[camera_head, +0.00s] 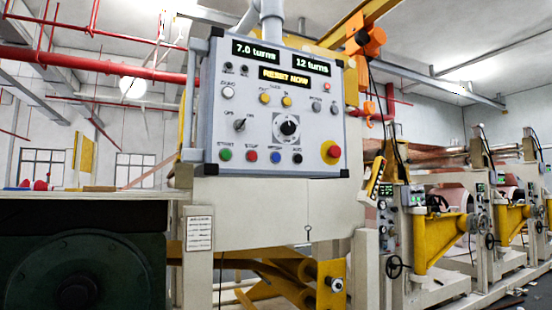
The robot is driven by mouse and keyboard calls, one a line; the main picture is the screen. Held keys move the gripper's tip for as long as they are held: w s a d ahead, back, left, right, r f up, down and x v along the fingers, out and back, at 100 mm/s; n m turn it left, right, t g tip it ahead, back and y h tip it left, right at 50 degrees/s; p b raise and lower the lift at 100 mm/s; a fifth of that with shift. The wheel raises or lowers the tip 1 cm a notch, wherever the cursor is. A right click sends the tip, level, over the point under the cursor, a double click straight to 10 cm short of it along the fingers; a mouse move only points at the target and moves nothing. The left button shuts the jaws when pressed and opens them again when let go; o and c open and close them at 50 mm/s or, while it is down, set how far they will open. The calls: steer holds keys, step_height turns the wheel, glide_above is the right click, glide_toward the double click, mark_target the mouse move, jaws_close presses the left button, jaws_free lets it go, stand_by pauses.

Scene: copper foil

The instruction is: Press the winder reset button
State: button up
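The grey winder control panel (213,120) hangs upright in the upper middle of the head view. Its displays read "7.0 turns", "12 turns" and "RESET NOW". Along its bottom row are a green button (225,154) labelled START, a red button (251,156) that appears labelled STOP, a blue button (276,157) whose small label looks like RESET, and a black button (297,157). The blue button is unobstructed. My gripper is not in view.
A large red mushroom button on a yellow plate (331,152) sits at the panel's lower right. A black dial (288,128) is above the bottom row. A dark green machine (80,265) stands at lower left, and yellow-armed machines (440,240) line the right.

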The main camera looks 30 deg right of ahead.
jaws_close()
